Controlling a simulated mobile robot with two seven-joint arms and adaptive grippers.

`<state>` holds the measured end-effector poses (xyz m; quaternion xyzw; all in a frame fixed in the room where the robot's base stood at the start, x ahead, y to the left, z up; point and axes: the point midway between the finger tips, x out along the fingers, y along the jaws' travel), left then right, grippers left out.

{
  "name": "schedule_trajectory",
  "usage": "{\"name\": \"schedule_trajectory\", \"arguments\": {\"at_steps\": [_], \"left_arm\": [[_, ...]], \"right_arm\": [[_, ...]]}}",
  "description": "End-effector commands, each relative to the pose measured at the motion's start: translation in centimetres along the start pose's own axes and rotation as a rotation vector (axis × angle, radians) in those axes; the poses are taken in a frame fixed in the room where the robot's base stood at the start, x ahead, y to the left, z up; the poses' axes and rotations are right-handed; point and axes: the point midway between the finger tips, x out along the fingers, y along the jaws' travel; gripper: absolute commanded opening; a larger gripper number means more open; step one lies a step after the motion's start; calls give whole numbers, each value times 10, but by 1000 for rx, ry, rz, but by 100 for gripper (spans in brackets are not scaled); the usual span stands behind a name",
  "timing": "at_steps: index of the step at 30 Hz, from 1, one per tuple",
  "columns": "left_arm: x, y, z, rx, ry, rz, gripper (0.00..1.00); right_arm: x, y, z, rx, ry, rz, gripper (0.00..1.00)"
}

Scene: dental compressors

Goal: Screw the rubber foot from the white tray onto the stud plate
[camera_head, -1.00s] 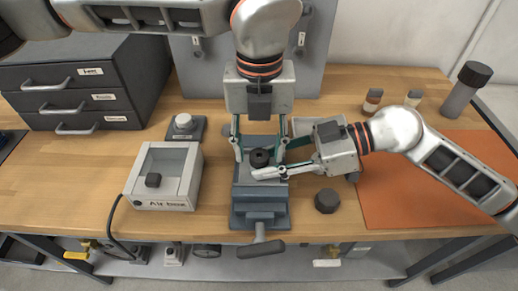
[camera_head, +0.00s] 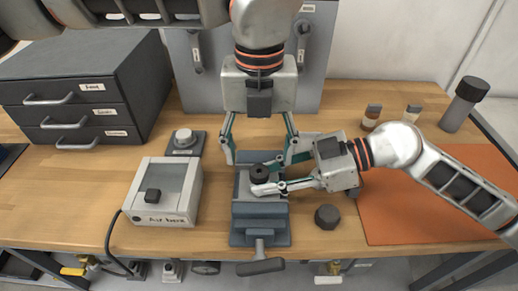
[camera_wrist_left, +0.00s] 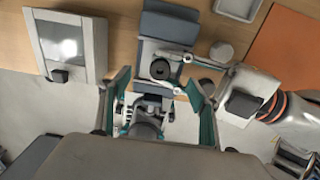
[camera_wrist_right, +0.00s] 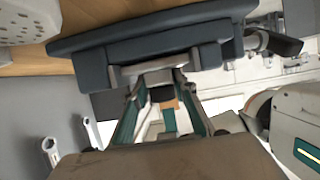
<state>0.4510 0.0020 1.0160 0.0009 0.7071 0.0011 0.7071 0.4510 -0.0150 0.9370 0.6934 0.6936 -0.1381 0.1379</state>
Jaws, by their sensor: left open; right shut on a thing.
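The black round rubber foot (camera_head: 259,173), with a hole in its top, sits over the light grey stud plate (camera_head: 244,187) in the blue-grey vise (camera_head: 260,221). The stud is hidden under it. My right gripper (camera_head: 268,177) reaches in from the right, low, and is shut on the foot, one finger on each side. My left gripper (camera_head: 260,160) points down, open and empty, above and behind the foot. In the left wrist view the foot (camera_wrist_left: 160,69) lies ahead of its spread fingers. The white tray (camera_wrist_left: 238,8) shows at that view's top edge and looks empty.
A switch box (camera_head: 160,193) stands left of the vise, with a small knob unit (camera_head: 184,142) behind it. A dark knob-like piece (camera_head: 327,217) stands right of the vise. An orange mat (camera_head: 410,215) lies at the right. Grey drawers (camera_head: 80,105) stand at the back left.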

Motion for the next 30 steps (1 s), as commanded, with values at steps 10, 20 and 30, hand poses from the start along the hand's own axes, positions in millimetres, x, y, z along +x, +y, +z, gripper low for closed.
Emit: {"name": "schedule_trajectory", "arguments": {"at_steps": [10, 20, 30], "left_arm": [[-58, 0, 1, -2, -6, -1, 62], [-110, 0, 0, -1, -3, -1, 62], [-119, 0, 0, 0, 0, -1, 62]], "right_arm": [[0, 0, 0, 1, -1, 0, 0], [0, 0, 0, 0, 0, 0, 0], [0, 0, 0, 0, 0, 0, 0]]}}
